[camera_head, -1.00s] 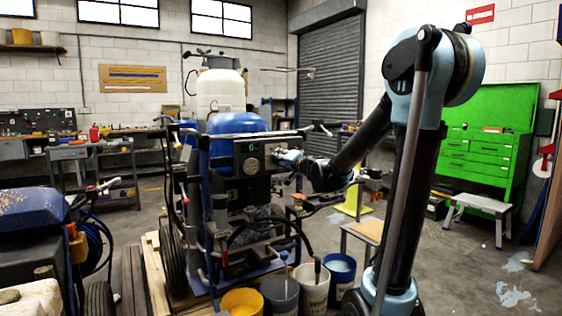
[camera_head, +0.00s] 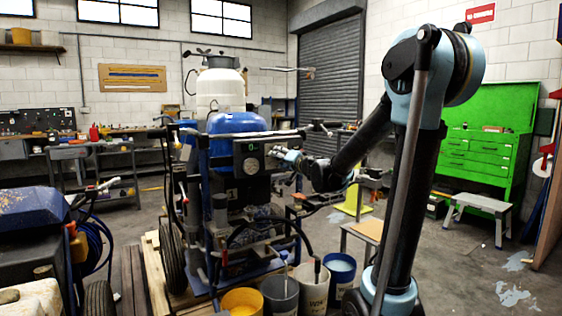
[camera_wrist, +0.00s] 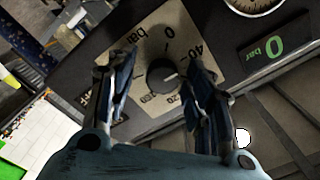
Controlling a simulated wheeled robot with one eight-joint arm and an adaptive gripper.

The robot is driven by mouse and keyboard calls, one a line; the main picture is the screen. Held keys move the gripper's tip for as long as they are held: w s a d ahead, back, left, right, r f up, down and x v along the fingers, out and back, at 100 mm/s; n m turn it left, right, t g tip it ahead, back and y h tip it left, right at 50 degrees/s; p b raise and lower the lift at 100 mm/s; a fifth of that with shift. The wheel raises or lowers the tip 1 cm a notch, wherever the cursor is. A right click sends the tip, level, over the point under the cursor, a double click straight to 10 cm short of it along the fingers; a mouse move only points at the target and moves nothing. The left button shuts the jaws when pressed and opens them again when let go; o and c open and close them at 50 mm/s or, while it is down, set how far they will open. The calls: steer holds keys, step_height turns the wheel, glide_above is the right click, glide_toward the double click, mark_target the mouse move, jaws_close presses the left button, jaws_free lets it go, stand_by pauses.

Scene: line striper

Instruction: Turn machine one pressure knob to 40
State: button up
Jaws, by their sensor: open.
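The line striper (camera_head: 225,170) stands left of my arm, with a dark control panel at its upper front. The pressure knob (camera_wrist: 160,76) is a small black round knob with a pale mark, on a beige dial plate (camera_wrist: 150,38) printed "bar", "0" and "40". My gripper (camera_wrist: 159,68) is open, with one finger on each side of the knob. I cannot tell whether either finger touches it. The green display (camera_wrist: 265,48) beside it reads 0 bar. In the head view my gripper (camera_head: 291,158) is at the panel's right side and the knob is hidden.
Several buckets (camera_head: 280,292) stand below the machine. A blue machine (camera_head: 30,215) is at the left, and a green tool cabinet (camera_head: 485,150) and a small step (camera_head: 480,205) are at the right.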

steer(key=v, duration=1.2)
steer(key=shift+f, duration=0.1)
stand_by(0.4)
steer(key=s+d+f+n+g+h, duration=0.2)
steer(key=s+f+n+g, duration=0.4)
steer(key=s+f, duration=0.9)
steer(key=s+d+f+m+g+h, duration=0.2)
steer(key=s+d+f+g+h, duration=0.4)
steer(key=s+d+f, duration=0.7)
steer(key=s+d+h, duration=0.2)
steer(key=s, duration=0.1)
steer(key=shift+s+d+m+g, duration=0.15)
steer(key=shift+d+m+g, duration=0.25)
steer(key=shift+f, duration=0.15)
